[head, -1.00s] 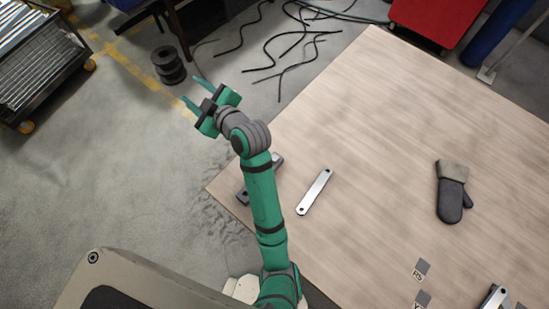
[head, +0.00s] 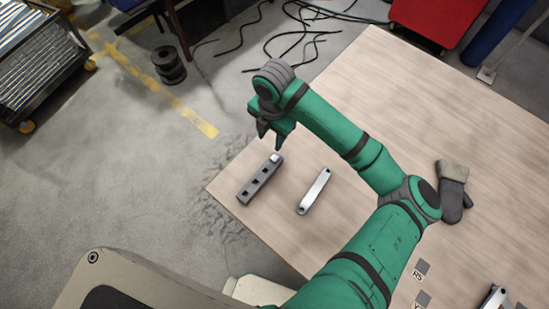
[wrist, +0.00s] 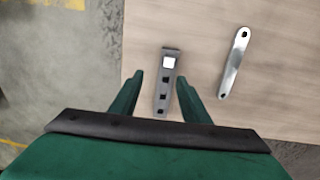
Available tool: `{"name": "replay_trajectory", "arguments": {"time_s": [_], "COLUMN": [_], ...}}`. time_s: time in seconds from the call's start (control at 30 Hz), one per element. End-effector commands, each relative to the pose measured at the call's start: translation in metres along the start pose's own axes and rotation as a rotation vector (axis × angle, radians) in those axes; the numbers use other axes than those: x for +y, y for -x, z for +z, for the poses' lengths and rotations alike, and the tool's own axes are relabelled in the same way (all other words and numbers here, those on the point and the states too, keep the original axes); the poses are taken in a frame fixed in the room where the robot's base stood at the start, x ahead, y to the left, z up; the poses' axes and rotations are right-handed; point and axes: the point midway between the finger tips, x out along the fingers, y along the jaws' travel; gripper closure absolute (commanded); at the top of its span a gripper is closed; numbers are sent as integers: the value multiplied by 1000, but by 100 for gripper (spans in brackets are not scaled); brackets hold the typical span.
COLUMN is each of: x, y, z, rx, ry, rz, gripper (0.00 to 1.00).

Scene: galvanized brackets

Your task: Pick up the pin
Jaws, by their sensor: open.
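The pin (head: 275,158) looks like a small bright square-topped piece at the far end of a dark grey block (head: 259,180) with a row of square holes. The block lies near the left corner of the wooden board. In the wrist view the pin (wrist: 169,62) shows at the block's top end, apparently seated in it. My gripper (head: 270,138) is open and points down above the far end of the block. In the wrist view its fingers (wrist: 160,78) lie to either side of the block, with nothing held between them. How high they are is hard to tell.
A flat silver bracket (head: 314,191) lies right of the block, also in the wrist view (wrist: 235,62). Another metal part (head: 494,297) is at the lower right. The board between is clear.

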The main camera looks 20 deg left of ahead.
Motion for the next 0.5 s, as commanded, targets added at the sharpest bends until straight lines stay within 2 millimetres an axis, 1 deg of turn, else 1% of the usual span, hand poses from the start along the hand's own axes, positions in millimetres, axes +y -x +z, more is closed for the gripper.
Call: {"name": "replay_trajectory", "arguments": {"time_s": [0.03,0.13,0.4,0.5], "x": [-8,-15,-18,-18], "y": [0,-4,-42,-51], "z": [4,6,7,6], "rx": [-6,-8,-7,-8], "ry": [7,17,16,18], "rz": [-25,-52,-53,-52], "gripper": [58,58,58,58]}}
